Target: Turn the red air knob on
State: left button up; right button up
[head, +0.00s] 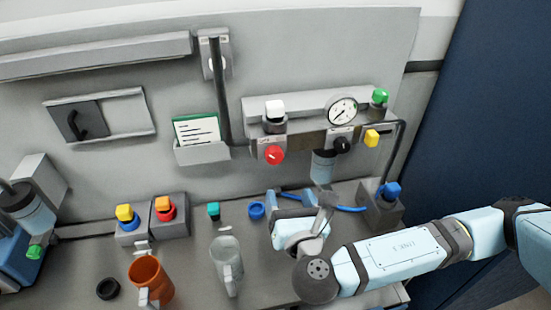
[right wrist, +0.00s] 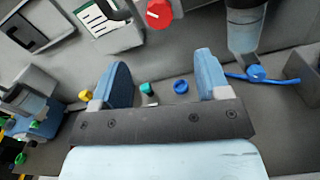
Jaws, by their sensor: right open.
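The red air knob (head: 274,155) is a round dial with a small pale mark, on the front of the grey air unit (head: 300,103) on the back panel. In the right wrist view the red knob (right wrist: 158,13) shows at the top edge, beyond and above the fingers. My right gripper (head: 304,203) is open and empty, below and a little right of the knob, apart from it. Its two blue fingers (right wrist: 162,68) stand wide apart in the wrist view. My left gripper is not in view.
The air unit also carries a gauge (head: 342,111), a black knob (head: 341,145), a yellow part (head: 371,138) and a green one (head: 380,96). An orange mug (head: 150,279) and a grey mug (head: 227,262) stand on the bench. A card holder (head: 202,152) hangs left of the knob.

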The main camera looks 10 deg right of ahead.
aim_at(275, 159)
jog(key=w+p, duration=0.2)
jog(key=w, duration=0.8)
jog(key=shift+w+r, duration=0.1)
jog(key=shift+w+p, duration=0.35)
jog(key=shift+w, duration=0.4)
jog(key=shift+c, duration=0.2)
jog(key=c, duration=0.9)
